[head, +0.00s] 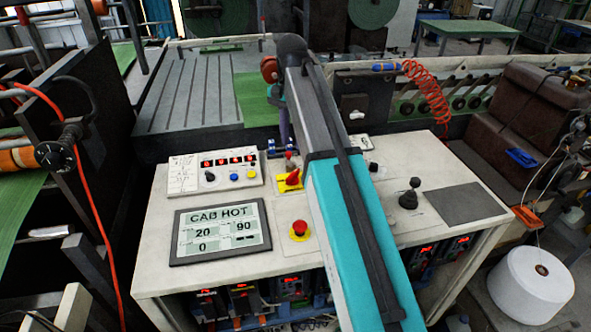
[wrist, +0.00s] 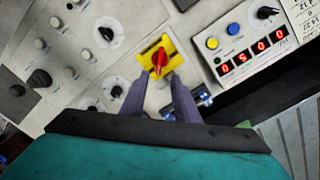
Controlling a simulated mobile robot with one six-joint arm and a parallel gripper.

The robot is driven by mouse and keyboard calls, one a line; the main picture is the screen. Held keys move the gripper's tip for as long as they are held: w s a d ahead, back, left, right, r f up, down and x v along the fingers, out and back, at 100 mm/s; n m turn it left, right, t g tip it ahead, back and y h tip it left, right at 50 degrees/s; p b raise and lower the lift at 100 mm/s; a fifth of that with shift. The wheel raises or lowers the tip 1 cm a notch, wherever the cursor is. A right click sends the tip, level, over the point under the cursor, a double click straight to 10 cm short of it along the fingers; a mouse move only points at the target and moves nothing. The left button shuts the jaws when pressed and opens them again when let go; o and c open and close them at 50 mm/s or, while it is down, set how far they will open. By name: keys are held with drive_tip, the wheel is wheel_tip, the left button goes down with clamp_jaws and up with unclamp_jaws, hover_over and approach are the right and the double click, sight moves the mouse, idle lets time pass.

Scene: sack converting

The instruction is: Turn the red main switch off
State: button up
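The red main switch (head: 293,177) is a rotary handle on a yellow plate on the light control desk. In the wrist view the red main switch (wrist: 160,62) lies just beyond my fingertips, its handle roughly upright in the picture. My gripper (wrist: 159,80) is open, with its two purple-grey fingers apart and nothing visible between them. The fingers point toward the switch, one to each side of it in the picture. I cannot tell the remaining gap in depth. In the head view my arm hides part of the desk, and only a little of the gripper (head: 285,138) shows.
A red mushroom button (head: 299,228) on a yellow base sits nearer the front. A display reading CAB HOT (head: 221,230) and a box with red digits (head: 214,172) are to the left. A black joystick (head: 409,196) stands to the right. Several knobs (wrist: 40,78) surround the switch.

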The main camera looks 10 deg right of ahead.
sight(293, 174)
drive_tip(key=shift+f+p, duration=1.5)
drive_tip(key=shift+f, duration=4.75)
clamp_jaws()
drive_tip(key=shift+d, duration=0.2)
drive_tip(key=shift+a, duration=0.1)
